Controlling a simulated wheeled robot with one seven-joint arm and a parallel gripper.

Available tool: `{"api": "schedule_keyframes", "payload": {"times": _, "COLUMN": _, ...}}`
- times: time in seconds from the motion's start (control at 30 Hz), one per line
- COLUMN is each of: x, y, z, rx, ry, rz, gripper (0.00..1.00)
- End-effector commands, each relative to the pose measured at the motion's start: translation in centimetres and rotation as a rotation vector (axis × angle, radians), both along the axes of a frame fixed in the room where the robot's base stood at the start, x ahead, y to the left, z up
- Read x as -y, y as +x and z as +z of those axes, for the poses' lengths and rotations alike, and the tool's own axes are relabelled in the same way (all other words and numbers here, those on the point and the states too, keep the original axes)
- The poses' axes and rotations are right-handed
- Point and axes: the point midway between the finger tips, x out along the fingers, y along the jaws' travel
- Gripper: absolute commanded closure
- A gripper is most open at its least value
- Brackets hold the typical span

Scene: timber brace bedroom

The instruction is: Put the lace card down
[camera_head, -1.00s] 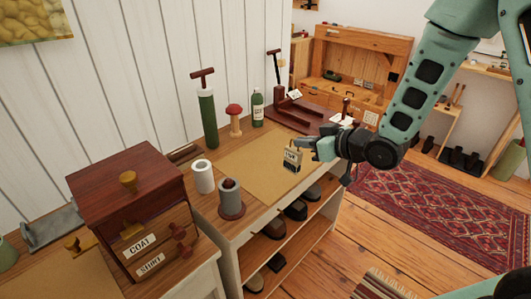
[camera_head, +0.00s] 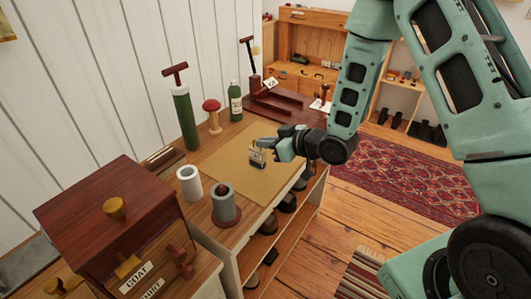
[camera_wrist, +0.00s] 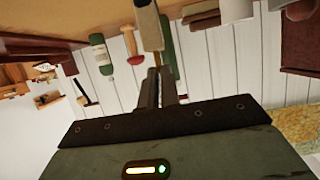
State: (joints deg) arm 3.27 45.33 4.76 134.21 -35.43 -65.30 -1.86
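The lace card (camera_head: 257,158) is a small pale card with dark markings and a dark lower part. My gripper (camera_head: 270,147) is shut on its upper part, and the card hangs upright over the tan mat (camera_head: 226,151) on the bench. I cannot tell whether its lower edge touches the mat.
A grey cup (camera_head: 224,206) and a white cylinder (camera_head: 189,184) stand left of the mat. A green pump (camera_head: 187,119), a red mushroom shape (camera_head: 213,117) and a green bottle (camera_head: 235,103) stand behind. A dark drawer box (camera_head: 112,208) is at left. Most of the mat is bare.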

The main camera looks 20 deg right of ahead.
Motion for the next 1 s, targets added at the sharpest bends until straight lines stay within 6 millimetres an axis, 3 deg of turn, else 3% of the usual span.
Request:
{"api": "schedule_keyframes", "payload": {"times": 0.3, "x": 0.0, "y": 0.0, "z": -3.8, "rx": -0.002, "ry": 0.000, "rz": 0.000, "gripper": 1.00}}
{"api": "schedule_keyframes", "payload": {"times": 0.73, "x": 0.0, "y": 0.0, "z": -4.5, "rx": 0.000, "ry": 0.000, "rz": 0.000, "gripper": 1.00}}
{"api": "schedule_keyframes", "payload": {"times": 0.8, "x": 0.0, "y": 0.0, "z": -4.3, "rx": 0.000, "ry": 0.000, "rz": 0.000, "gripper": 0.79}}
{"api": "schedule_keyframes", "payload": {"times": 0.83, "x": 0.0, "y": 0.0, "z": -4.3, "rx": 0.000, "ry": 0.000, "rz": 0.000, "gripper": 0.74}}
{"api": "schedule_keyframes", "payload": {"times": 1.0, "x": 0.0, "y": 0.0, "z": -4.3, "rx": -0.001, "ry": -0.001, "rz": 0.000, "gripper": 0.74}}
